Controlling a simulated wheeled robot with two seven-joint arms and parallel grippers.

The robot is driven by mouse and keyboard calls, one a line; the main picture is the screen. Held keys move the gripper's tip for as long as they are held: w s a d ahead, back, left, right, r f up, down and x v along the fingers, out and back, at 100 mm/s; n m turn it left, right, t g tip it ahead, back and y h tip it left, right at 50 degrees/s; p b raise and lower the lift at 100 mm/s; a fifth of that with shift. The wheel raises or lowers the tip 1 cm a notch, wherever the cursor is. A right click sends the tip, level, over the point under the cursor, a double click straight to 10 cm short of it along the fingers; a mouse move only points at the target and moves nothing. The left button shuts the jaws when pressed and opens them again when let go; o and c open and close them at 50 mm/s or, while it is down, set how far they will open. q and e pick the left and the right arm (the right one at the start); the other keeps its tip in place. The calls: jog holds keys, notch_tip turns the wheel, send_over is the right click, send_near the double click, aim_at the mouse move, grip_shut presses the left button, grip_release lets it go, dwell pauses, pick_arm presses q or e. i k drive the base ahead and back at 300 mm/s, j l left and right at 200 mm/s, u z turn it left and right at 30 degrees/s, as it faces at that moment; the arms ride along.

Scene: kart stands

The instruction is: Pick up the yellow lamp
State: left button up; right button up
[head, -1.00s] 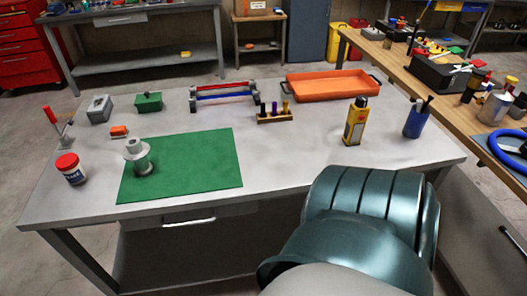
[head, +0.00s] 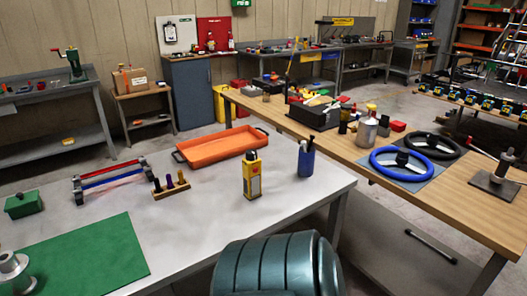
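A yellow, upright, box-like thing with a dark top and a label on its front (head: 253,176) stands on the grey table (head: 190,221); it looks to be the yellow lamp. It stands near the table's right end, left of a blue cup holding dark tools (head: 306,160). Nothing touches it. Neither of my grippers shows in the head view.
An orange tray (head: 221,146) and a small wooden rack (head: 171,188) lie behind and left of it. A green mat (head: 86,258) covers the table's left part. A wooden bench (head: 443,190) with steering wheels stands on the right. Bare tabletop surrounds the yellow thing.

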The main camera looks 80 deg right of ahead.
aim_at(251, 181)
jog(key=z, duration=0.4)
jog(key=l+z, duration=0.1)
jog(key=z, duration=0.35)
jog(key=i+z, duration=0.1)
jog(key=z, duration=0.3)
jog(key=l+z, duration=0.1)
jog(key=z, duration=0.35)
jog(key=i+z, duration=0.1)
jog(key=z, duration=0.75)
jog(key=k+j+z, duration=0.7)
jog(key=k+j, duration=0.1)
jog(key=j, duration=0.05)
